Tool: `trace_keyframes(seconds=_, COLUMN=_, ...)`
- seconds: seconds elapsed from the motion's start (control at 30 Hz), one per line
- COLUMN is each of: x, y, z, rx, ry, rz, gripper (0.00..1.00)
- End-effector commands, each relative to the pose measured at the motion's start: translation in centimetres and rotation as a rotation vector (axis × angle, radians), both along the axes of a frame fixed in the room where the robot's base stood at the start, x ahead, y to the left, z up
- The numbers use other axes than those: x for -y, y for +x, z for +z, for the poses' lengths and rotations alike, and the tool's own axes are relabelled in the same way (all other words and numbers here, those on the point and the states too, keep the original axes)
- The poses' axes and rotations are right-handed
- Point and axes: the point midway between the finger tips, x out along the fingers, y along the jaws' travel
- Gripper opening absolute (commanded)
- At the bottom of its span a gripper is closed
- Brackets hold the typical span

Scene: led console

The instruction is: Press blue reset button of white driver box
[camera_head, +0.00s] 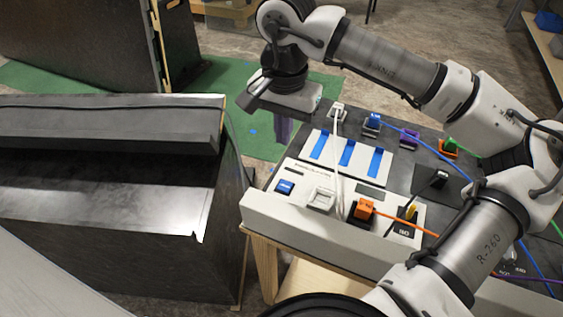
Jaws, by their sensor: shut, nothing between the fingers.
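A white box (262,207) sits at the near left of the console, with labels too small to read. A square blue button (285,187) is on its top face at the left end. It looks like the reset button, but I cannot read its label. My gripper (282,130) points down behind and above the blue button, apart from it, beyond the console's left edge. Its fingers look shut and hold nothing, and they are partly blurred against the green mat.
A white panel with three blue strips (347,153) lies behind the button. A white cable (337,150) runs from a white plug to near a white square socket (321,199). Orange (363,209), blue, purple and green plugs stand rightward. A black cabinet (110,215) is left.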

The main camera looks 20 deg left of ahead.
Motion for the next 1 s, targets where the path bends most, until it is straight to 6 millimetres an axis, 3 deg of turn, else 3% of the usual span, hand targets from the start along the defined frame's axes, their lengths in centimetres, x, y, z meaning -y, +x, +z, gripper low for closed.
trace_keyframes(seconds=0.37, x=0.5, y=0.3, z=0.0, rx=0.008, ry=-0.015, rz=-0.002, gripper=0.0)
trace_keyframes(seconds=0.53, x=0.5, y=0.3, z=-1.0, rx=0.005, ry=-0.015, rz=-0.002, gripper=0.0)
trace_keyframes(seconds=1.0, x=0.4, y=0.1, z=-10.1, rx=0.003, ry=-0.013, rz=-0.001, gripper=0.0)
